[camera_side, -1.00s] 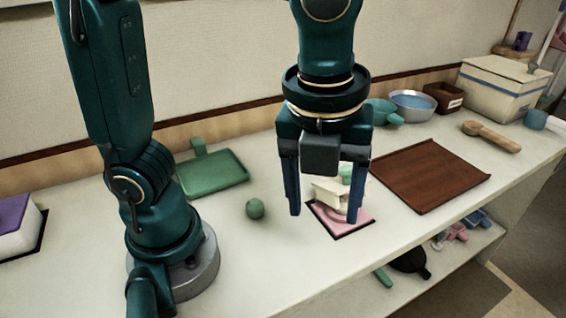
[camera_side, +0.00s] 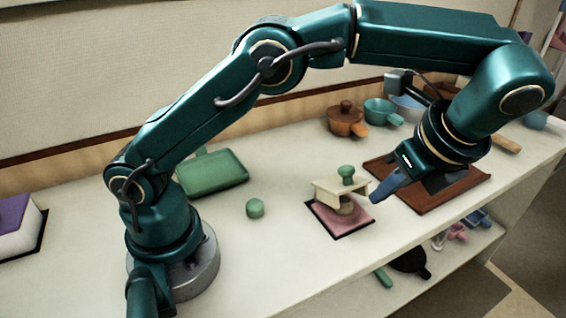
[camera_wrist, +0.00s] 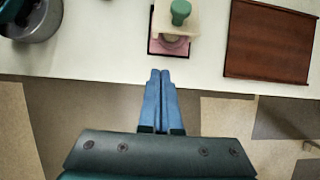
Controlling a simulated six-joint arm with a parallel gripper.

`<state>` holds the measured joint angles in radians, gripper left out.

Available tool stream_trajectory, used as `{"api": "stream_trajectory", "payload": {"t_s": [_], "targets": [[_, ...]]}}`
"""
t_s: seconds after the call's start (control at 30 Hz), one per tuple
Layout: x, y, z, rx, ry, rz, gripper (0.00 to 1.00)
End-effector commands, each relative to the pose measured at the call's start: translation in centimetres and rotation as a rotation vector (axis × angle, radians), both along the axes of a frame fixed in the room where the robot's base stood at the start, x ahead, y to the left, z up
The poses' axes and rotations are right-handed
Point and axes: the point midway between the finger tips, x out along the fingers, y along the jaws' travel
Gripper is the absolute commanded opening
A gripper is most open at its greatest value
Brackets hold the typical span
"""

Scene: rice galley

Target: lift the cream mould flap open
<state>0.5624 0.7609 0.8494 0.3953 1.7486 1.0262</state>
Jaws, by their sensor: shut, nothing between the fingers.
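The cream mould flap (camera_side: 341,188) sits over a round tan piece (camera_side: 346,206) on a pink mat with a dark edge (camera_side: 333,223). A green knob (camera_side: 346,171) stands on top of the flap. In the wrist view the flap (camera_wrist: 179,28) and its green knob (camera_wrist: 181,11) are at the top middle, beyond my fingertips. My gripper (camera_side: 375,199) is shut and empty, tilted, just right of the flap and apart from it as far as I can tell. In the wrist view its blue fingers (camera_wrist: 160,74) are together and point toward the mat.
A brown board (camera_side: 430,195) lies to the right, under my wrist. A green block (camera_side: 255,208) and a green tray (camera_side: 214,175) are to the left. An orange pot (camera_side: 346,122) and a teal bowl (camera_side: 380,111) stand behind. The counter's front edge is near.

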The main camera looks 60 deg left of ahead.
Motion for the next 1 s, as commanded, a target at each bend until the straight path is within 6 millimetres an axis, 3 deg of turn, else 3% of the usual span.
{"api": "stream_trajectory", "payload": {"t_s": [0.43,0.87,1.0], "targets": [[-0.2,1.3,-3.4,0.016,0.030,-0.002,0.00],[-0.2,4.8,-10.4,0.015,0.033,-0.001,0.00],[0.0,5.5,-7.8,0.011,0.023,-0.001,0.00]]}}
